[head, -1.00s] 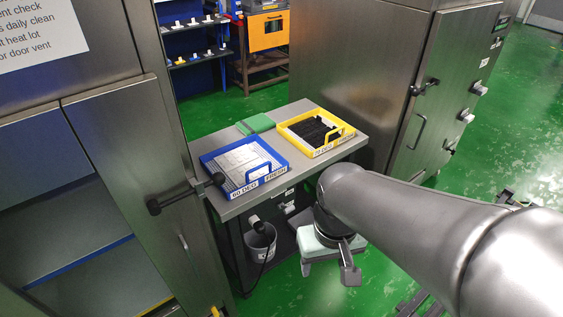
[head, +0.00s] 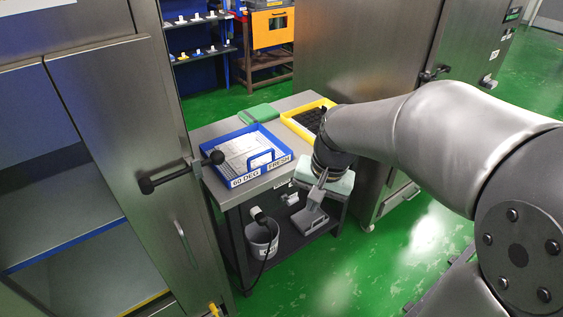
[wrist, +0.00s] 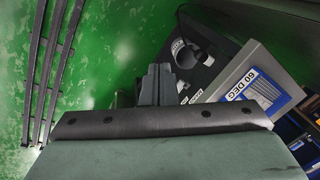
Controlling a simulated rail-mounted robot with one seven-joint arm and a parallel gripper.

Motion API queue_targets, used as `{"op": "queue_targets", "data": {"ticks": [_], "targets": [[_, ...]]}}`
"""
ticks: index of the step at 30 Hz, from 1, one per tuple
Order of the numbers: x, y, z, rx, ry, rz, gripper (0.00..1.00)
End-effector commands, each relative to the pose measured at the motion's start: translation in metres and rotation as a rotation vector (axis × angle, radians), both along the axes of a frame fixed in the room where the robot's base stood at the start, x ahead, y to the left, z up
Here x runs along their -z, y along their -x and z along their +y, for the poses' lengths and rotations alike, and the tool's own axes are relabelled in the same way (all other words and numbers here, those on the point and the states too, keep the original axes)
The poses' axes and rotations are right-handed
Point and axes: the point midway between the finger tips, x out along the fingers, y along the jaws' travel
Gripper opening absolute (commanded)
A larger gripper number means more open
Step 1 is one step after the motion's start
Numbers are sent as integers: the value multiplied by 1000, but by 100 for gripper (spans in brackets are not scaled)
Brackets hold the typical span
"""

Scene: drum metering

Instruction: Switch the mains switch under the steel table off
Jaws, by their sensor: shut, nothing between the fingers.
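The steel table (head: 236,190) stands between the cabinets, with an open space under its top. Small pale fittings with labels (head: 283,184) show under its front edge, partly behind my arm. I cannot tell which of them is the mains switch or how it is set. In the wrist view, small labelled fittings (wrist: 184,88) sit just right of my fingers, beside the table top (wrist: 229,86). My gripper (head: 316,198) hangs in front of the table's right part, below top height. Its fingers (wrist: 157,72) are together and empty; contact with anything is not visible.
A blue tray (head: 232,184) and a yellow tray (head: 291,122) lie on the table. A cabinet door with a handle (head: 181,176) stands open at left.

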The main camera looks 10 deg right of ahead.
Motion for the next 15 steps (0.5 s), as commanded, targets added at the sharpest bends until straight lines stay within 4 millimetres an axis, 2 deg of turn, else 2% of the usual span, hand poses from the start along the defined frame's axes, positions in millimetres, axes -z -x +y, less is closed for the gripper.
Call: {"op": "queue_targets", "data": {"ticks": [1,6,10,12,15], "targets": [[32,-30,-3,87,-22,-3,0],[72,-117,-16,376,-86,-32,0],[93,-163,-24,527,-116,-53,0],[100,-179,-27,580,-126,-62,0],[105,-192,-30,623,-133,-70,0]]}}
